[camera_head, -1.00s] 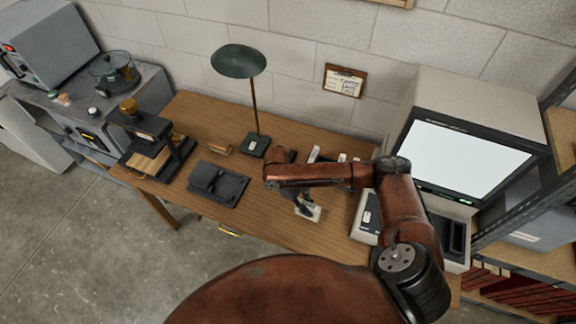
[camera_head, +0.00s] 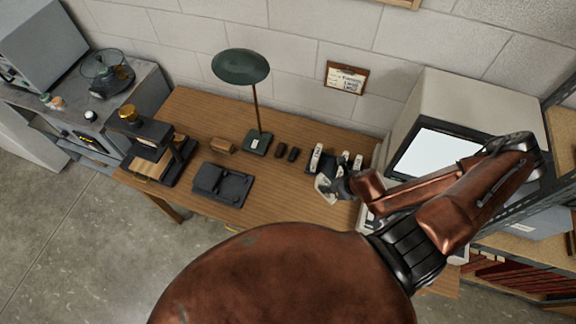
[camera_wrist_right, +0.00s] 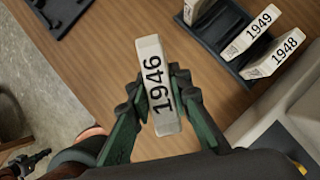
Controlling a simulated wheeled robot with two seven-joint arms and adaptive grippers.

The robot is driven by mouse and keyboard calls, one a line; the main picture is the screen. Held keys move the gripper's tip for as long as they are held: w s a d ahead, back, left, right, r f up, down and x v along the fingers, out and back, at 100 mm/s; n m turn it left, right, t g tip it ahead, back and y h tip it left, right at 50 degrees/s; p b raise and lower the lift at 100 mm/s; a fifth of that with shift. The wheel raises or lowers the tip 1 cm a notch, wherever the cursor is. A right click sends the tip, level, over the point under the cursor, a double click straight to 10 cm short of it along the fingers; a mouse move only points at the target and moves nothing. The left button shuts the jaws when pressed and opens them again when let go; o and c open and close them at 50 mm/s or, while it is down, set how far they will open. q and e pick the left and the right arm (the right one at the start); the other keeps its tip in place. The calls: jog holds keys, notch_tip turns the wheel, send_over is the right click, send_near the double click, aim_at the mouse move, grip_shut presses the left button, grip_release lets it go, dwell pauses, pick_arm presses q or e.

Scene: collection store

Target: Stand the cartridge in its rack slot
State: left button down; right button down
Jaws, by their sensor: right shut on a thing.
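A cream cartridge labelled 1946 (camera_wrist_right: 157,88) is held between the green fingers of my right gripper (camera_wrist_right: 160,105); it also shows in the head view (camera_head: 325,189), over the desk's front part. The right gripper (camera_head: 340,188) is shut on it. The dark rack (camera_wrist_right: 212,42) lies apart from the cartridge, up and right in the wrist view. It holds cartridges 1949 (camera_wrist_right: 250,34) and 1948 (camera_wrist_right: 275,53), and another at its left end (camera_wrist_right: 194,10). A gap shows between that one and 1949. In the head view the rack is partly behind the held cartridge. My left gripper is not in view.
A green lamp (camera_head: 256,143) and two small dark items (camera_head: 286,152) stand left of the rack. A monitor (camera_head: 432,150) stands close on the right. The wooden desk (camera_head: 270,185) is clear between tray and held cartridge.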

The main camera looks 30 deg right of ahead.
jog(key=shift+s+a+r+n+y, duration=0.35)
jog(key=shift+n+y, duration=0.05)
jog(key=shift+n, duration=0.4)
jog(key=w+f+p, duration=0.2)
jog(key=w+f, duration=0.2)
jog(key=w, duration=0.4)
send_over(307, 182)
notch_tip(307, 182, down, 6)
jog(key=shift+w+f+p, duration=0.1)
jog(key=shift+f+p, duration=0.25)
jog(key=shift+f, duration=1.15)
jog(key=c, duration=1.8)
grip_release()
jog(key=shift+o, duration=0.2)
